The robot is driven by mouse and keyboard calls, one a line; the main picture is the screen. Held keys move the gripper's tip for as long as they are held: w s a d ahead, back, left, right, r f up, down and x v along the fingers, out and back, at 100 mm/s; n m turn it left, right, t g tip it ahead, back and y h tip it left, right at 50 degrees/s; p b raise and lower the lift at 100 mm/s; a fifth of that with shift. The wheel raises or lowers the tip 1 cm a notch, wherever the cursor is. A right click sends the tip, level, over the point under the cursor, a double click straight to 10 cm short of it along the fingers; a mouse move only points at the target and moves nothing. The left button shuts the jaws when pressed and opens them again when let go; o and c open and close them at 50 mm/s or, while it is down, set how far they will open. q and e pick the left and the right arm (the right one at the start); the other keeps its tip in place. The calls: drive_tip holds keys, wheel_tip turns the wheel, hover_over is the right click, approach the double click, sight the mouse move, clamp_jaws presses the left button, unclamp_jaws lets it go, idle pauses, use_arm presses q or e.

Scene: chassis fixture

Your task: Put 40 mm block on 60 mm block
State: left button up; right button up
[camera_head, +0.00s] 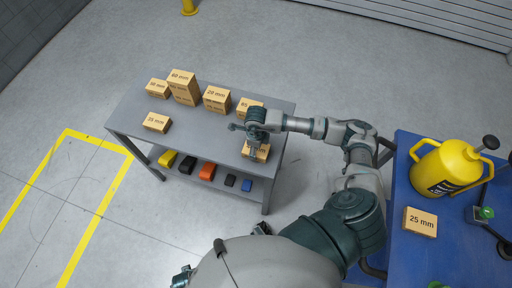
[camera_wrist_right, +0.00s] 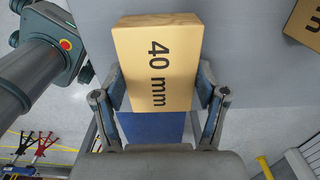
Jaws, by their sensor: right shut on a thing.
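The 40 mm block (camera_wrist_right: 158,62) is a tan box between the two fingers of my right gripper (camera_wrist_right: 160,100), which is shut on it. In the head view the held block (camera_head: 257,153) shows under my right gripper (camera_head: 252,147), at the front right edge of the grey table. I cannot tell whether it touches the tabletop. A taller tan block (camera_head: 183,88), whose top label looks like 60 mm, stands at the table's back left, apart from my gripper. My left gripper is not clearly in view.
On the grey table (camera_head: 200,128) stand a block at the far left (camera_head: 157,88), a 20 mm block (camera_head: 216,99), a partly hidden block (camera_head: 246,105) and a 25 mm block (camera_head: 157,123). The table's centre is clear. A yellow jug (camera_head: 447,168) stands on a blue table at right.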

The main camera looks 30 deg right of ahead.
drive_tip(key=shift+r+p, duration=2)
drive_tip(key=shift+r, duration=1)
drive_tip(key=shift+r, duration=0.35)
wheel_tip(320, 180, up, 15)
drive_tip(key=p, duration=0.9)
drive_tip(key=shift+r+p, duration=0.15)
drive_tip(key=shift+p, duration=0.2)
